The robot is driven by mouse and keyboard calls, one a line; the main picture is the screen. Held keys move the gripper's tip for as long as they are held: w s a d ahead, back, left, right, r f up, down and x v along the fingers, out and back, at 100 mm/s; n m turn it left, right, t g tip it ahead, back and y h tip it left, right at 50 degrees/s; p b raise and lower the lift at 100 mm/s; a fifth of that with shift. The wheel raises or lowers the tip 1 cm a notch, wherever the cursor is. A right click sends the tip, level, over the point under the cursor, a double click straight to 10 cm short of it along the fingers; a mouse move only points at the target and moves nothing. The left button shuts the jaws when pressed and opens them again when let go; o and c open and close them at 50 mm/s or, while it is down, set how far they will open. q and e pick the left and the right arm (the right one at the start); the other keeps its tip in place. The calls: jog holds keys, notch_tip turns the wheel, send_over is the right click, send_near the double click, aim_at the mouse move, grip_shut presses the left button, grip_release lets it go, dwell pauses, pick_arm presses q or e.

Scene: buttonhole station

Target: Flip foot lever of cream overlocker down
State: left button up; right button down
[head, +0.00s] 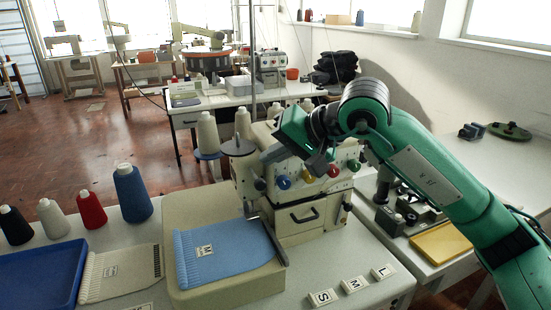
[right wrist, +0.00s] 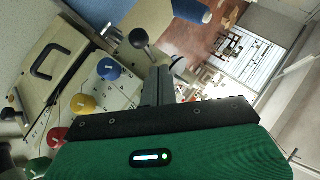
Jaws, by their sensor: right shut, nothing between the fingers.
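The cream overlocker (head: 312,195) stands at the middle of the table, with blue, yellow and red knobs on its front. A lever with a dark ball knob (head: 259,184), apparently the foot lever, is at its left side. In the right wrist view the ball (right wrist: 139,38) sits on a thin shaft that runs down behind my fingers. My right gripper (head: 266,157) is shut and empty, above the ball and left of the knobs. In the wrist view its fingertips (right wrist: 160,72) are close to the lever; contact cannot be told. My left gripper is out of view.
A blue knitted piece (head: 215,250) marked M lies on the beige bed before the machine. Thread cones (head: 133,193) and a blue tray (head: 45,275) are at left. Size blocks (head: 353,284) lie at the front right. A yellow tray (head: 440,243) is on the right table.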

jog(key=shift+r, duration=0.1)
dwell(0.3)
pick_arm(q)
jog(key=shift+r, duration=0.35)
pick_arm(e)
jog(key=v, duration=1.3)
jog(key=shift+s+d+r, duration=0.15)
jog(key=shift+s+d, duration=0.05)
jog(key=shift+d, duration=0.05)
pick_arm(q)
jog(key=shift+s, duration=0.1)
